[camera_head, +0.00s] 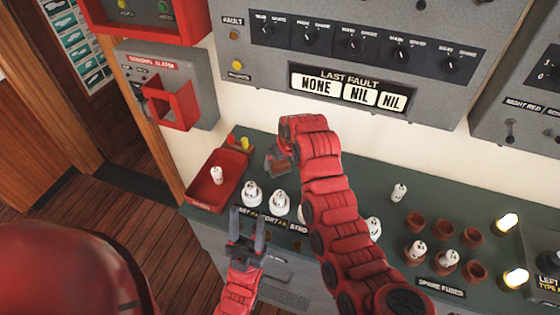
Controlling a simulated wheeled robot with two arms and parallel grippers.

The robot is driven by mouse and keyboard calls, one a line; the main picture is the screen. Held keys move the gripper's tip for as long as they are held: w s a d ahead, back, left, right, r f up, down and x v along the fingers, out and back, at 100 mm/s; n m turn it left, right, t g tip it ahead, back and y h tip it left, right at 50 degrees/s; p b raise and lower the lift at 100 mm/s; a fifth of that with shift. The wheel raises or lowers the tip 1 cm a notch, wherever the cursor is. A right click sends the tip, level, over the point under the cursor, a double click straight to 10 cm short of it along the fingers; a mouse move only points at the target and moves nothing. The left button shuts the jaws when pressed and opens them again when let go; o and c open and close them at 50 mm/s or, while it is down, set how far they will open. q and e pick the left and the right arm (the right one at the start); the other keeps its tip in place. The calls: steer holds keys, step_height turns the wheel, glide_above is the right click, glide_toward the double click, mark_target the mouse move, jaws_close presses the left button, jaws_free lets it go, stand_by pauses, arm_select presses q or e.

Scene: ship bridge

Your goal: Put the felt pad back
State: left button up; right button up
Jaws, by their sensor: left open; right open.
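I cannot make out a felt pad for certain in the head view. A red open tray (206,194) sits on the green counter top at the left, with a white fuse (217,175) standing in it. My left gripper (248,222) is below the row of white fuses at the counter's front edge, its two fingers pointing up and apart, with nothing seen between them. My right gripper (278,162) is right of the tray, hanging from the bent red arm. It is open; its fingers are small and partly hidden by the arm, so whether it touches anything is unclear.
White fuses (251,193) stand along the counter's front, partly behind my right arm. Several brown cups (415,222), some holding fuses, stand at the right near lit bulbs (508,221). The fault panel (347,89) rises behind. Some green counter (365,178) is clear.

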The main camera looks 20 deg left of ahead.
steer(key=v, duration=0.9)
